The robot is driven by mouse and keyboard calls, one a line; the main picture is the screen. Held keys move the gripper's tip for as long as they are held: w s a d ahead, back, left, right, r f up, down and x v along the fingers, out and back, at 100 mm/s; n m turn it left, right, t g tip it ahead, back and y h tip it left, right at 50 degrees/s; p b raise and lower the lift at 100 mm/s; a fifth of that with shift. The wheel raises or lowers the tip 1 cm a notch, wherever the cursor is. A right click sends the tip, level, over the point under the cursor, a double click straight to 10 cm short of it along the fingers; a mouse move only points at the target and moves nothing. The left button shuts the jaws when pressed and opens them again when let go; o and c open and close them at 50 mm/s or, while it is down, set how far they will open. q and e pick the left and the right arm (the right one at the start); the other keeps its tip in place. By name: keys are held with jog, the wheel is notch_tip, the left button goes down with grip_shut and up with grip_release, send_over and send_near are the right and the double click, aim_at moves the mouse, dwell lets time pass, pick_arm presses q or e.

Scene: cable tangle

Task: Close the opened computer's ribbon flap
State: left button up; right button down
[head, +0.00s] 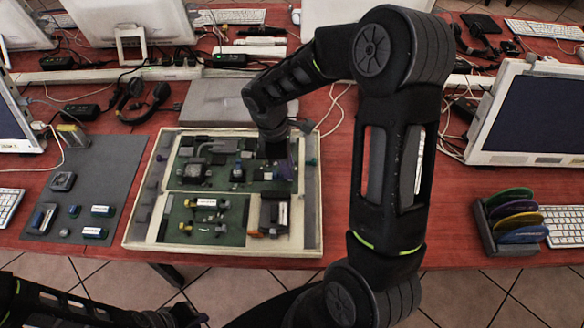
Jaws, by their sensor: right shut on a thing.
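The opened computer (136,232) is a flat cream-coloured case on the red table, with green boards and dark parts inside. My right gripper (276,150) reaches down into its upper right part, beside a purplish piece (286,170). It is shut on a small part that the gripper and arm mostly hide. I cannot tell for certain which piece is the ribbon flap or how far it stands open. My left gripper (188,318) is low at the bottom edge, in front of the table and away from the computer. Its fingers are too dark and cut off to read.
A grey mat (100,165) with several small parts lies left of the computer. A grey closed laptop-like slab (210,103) lies behind it. A rack of coloured discs (510,222) and a monitor (530,115) stand on the right. Headphones (145,100) and cables lie at the back.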

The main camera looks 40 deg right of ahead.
aim_at(278, 176)
jog(key=shift+w+a+f+g+h, duration=0.25)
jog(key=shift+w+a+g+h, duration=0.2)
jog(key=shift+h, duration=0.25)
jog(key=shift+a+f+g+h, duration=0.1)
jog(key=shift+a+g+h, duration=0.05)
jog(key=shift+g+h, duration=0.6)
jog(key=shift+w+a+f+g+h+p, duration=0.1)
jog(key=shift+a+g+h+p, duration=0.05)
jog(key=shift+g+h+p, duration=0.3)
jog(key=shift+w+a+g+h+p, duration=0.15)
jog(key=shift+h+p, duration=0.1)
jog(key=shift+h, duration=0.25)
jog(key=shift+f+g+h+p, duration=0.4)
jog(key=shift+h+p, duration=0.1)
jog(key=shift+p, duration=0.25)
jog(key=shift+a, duration=0.1)
jog(key=c, duration=1.3)
grip_release()
